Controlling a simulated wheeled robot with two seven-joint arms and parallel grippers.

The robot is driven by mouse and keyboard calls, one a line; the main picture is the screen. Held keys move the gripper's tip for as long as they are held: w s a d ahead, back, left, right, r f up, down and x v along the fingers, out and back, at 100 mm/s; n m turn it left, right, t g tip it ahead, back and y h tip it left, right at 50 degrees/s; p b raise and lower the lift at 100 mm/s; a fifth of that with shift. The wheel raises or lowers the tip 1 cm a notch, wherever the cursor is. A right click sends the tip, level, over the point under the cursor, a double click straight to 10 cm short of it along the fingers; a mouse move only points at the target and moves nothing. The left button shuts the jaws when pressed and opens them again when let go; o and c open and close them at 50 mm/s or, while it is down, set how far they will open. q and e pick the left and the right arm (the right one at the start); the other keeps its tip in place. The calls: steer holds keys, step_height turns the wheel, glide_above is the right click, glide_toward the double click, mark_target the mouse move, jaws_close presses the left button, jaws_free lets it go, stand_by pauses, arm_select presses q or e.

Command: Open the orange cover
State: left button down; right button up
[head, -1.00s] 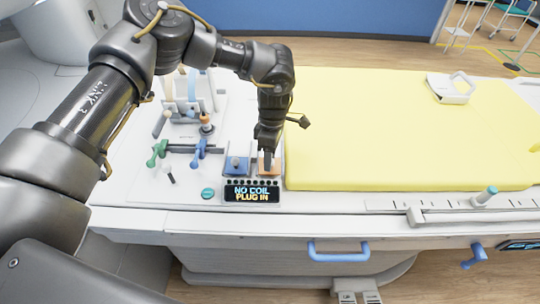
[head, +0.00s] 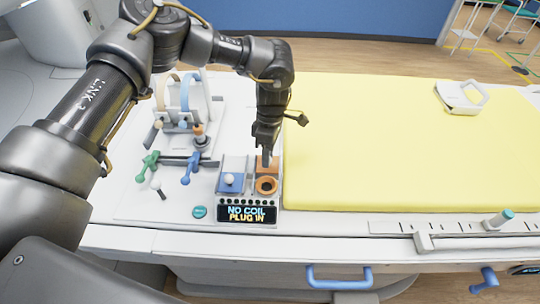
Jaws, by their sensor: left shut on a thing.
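The orange cover (head: 269,166) is on the small panel beside the yellow mat. It stands raised at the back of its socket. The round orange socket (head: 266,185) with a dark hole shows in front of it. My left gripper (head: 265,158) points down from above and is shut on the orange cover; the fingertips hide part of it. My right gripper is out of view.
A blue cover with a pale knob (head: 229,179) lies shut just left of the socket. A display (head: 246,214) reading "NO COIL PLUG IN" is in front. Green and blue handles (head: 190,168) stand to the left. The yellow mat (head: 390,150) is mostly clear.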

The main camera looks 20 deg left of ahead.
arm_select(q)
steer(key=shift+s+r, duration=0.15)
steer(key=shift+r, duration=0.05)
steer(key=c, duration=1.3)
jaws_free()
steer(key=shift+f, duration=0.1)
steer(key=shift+o, duration=0.6)
steer(key=shift+r, duration=0.35)
steer(key=b+v, duration=0.2)
steer(key=v, duration=0.8)
steer(key=shift+a, duration=0.15)
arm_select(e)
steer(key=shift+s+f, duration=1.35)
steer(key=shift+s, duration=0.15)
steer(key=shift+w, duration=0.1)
